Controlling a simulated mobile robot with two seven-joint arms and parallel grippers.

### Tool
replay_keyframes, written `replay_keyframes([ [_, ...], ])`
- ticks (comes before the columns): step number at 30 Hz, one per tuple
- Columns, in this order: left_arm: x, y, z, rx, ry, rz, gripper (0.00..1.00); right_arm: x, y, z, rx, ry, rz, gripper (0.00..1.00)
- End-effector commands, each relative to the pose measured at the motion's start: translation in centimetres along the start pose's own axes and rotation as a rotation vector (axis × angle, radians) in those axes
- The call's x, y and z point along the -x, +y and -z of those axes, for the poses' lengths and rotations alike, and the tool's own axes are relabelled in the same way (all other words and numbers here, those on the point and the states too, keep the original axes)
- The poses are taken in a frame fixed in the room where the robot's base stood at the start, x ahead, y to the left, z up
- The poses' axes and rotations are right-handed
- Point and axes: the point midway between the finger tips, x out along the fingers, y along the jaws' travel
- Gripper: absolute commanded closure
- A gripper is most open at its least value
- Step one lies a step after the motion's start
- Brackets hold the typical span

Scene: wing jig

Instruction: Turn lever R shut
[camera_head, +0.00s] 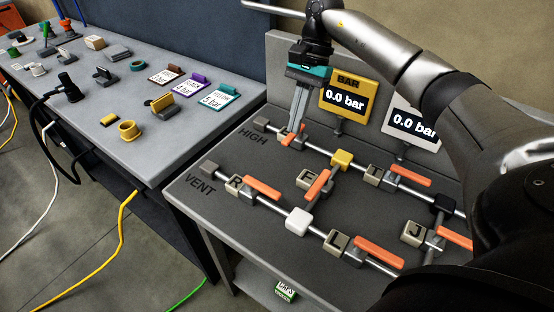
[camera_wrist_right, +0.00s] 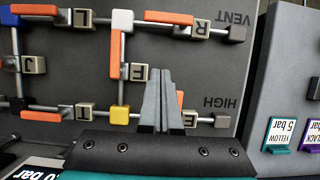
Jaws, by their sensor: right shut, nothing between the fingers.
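Lever R is an orange handle (camera_head: 263,189) beside the tan block marked R (camera_head: 235,184), on the VENT pipe. The handle lies along the pipe. In the right wrist view, the orange handle (camera_wrist_right: 168,18) and the R block (camera_wrist_right: 199,28) show at the top, upside down. My right gripper (camera_head: 294,139) is shut and empty, pointing down over the HIGH pipe, behind lever R and apart from it. Its fingers partly hide another orange lever there (camera_wrist_right: 180,99); I cannot tell whether they touch it. My left gripper is not in view.
Two gauges, one yellow (camera_head: 347,98), read 0.0 bar behind. A grey side table (camera_head: 200,135) with loose parts and cards stands at the left. My right arm covers the right side.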

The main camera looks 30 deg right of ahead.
Motion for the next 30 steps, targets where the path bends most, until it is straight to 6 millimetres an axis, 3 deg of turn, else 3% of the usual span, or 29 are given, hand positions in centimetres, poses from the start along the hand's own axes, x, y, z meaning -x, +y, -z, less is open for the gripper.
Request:
replay_keyframes([
  [14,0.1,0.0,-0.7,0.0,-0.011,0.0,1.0,-0.7,0.2,0.1,0.0,0.001,-0.007,1.0],
  [19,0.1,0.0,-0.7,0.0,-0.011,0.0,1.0,-3.2,0.2,0.1,0.0,0.0,-0.009,1.0],
  [28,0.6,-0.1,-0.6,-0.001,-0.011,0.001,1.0,-9.7,0.2,0.0,0.0,-0.001,-0.008,1.0],
  [30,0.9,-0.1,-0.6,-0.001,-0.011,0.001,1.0,-10.3,0.2,-0.7,0.004,-0.001,-0.006,1.0],
])
